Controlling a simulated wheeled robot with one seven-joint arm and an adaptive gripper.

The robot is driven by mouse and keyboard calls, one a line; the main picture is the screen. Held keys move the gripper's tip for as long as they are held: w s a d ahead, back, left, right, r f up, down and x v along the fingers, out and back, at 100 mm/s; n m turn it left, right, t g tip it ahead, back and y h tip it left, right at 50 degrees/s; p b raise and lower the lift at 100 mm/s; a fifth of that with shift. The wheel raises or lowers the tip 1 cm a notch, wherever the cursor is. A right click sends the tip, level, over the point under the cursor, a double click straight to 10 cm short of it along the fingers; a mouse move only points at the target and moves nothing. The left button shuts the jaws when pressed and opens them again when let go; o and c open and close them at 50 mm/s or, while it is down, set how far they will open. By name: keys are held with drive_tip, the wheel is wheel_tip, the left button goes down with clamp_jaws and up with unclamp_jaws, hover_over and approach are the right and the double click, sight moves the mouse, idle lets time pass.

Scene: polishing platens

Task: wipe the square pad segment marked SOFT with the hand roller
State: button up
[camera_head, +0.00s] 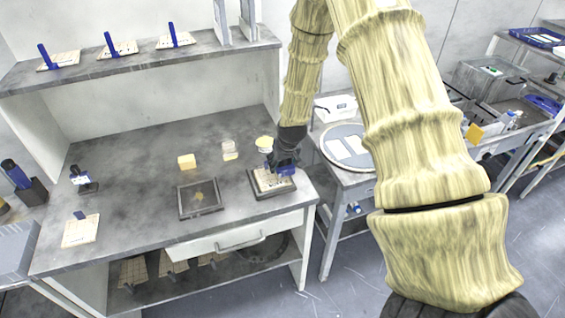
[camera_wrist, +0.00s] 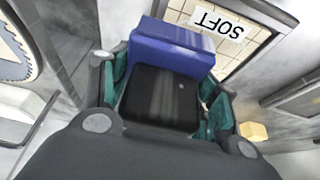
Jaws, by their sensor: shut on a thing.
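My gripper (camera_head: 284,162) is at the right end of the grey bench, low over the tiled square pad (camera_head: 268,183) in its dark frame. In the wrist view my gripper (camera_wrist: 163,105) is shut on the black grip of the hand roller (camera_wrist: 172,48), whose blue body sticks out past the fingers. The pad (camera_wrist: 190,12) shows behind the roller, with a white SOFT label (camera_wrist: 216,22) that reads upside down. The blue body is over or against the pad; contact cannot be told. The roller hides part of the pad.
A dark square tray (camera_head: 184,211) lies left of the pad. A yellow block (camera_head: 187,161) and a small jar (camera_head: 229,151) stand behind. Another tiled pad (camera_head: 80,231) lies at the bench's left. A cart with a round plate (camera_head: 333,143) stands right. The bench's left middle is clear.

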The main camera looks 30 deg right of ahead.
sight(272, 175)
drive_tip(key=shift+f+b, duration=0.55)
drive_tip(key=shift+f, duration=0.45)
idle(0.3)
drive_tip(key=shift+a, duration=0.15)
drive_tip(key=shift+w+a+r, duration=0.1)
drive_tip(key=shift+w+a, duration=0.2)
drive_tip(key=shift+a, duration=1)
drive_tip(key=shift+w+a+f, duration=0.1)
drive_tip(key=shift+w+a, duration=0.25)
drive_tip(key=shift+a, duration=0.95)
drive_tip(key=shift+w+a+r, duration=0.1)
drive_tip(key=shift+w+a, duration=0.2)
drive_tip(key=shift+a, duration=1)
drive_tip(key=shift+d, duration=0.1)
drive_tip(key=shift+s+d+f, duration=0.1)
drive_tip(key=shift+s+d, duration=0.1)
drive_tip(key=shift+d, duration=0.45)
drive_tip(key=shift+s+d+f, duration=0.1)
drive_tip(key=shift+s+d, duration=0.05)
drive_tip(key=shift+d, duration=0.55)
drive_tip(key=shift+s+d, duration=0.2)
drive_tip(key=shift+d, duration=0.45)
drive_tip(key=shift+s+d, duration=0.25)
drive_tip(key=shift+d, duration=0.75)
drive_tip(key=shift+s+d, duration=0.2)
drive_tip(key=shift+d, duration=0.8)
drive_tip(key=shift+r, duration=0.2)
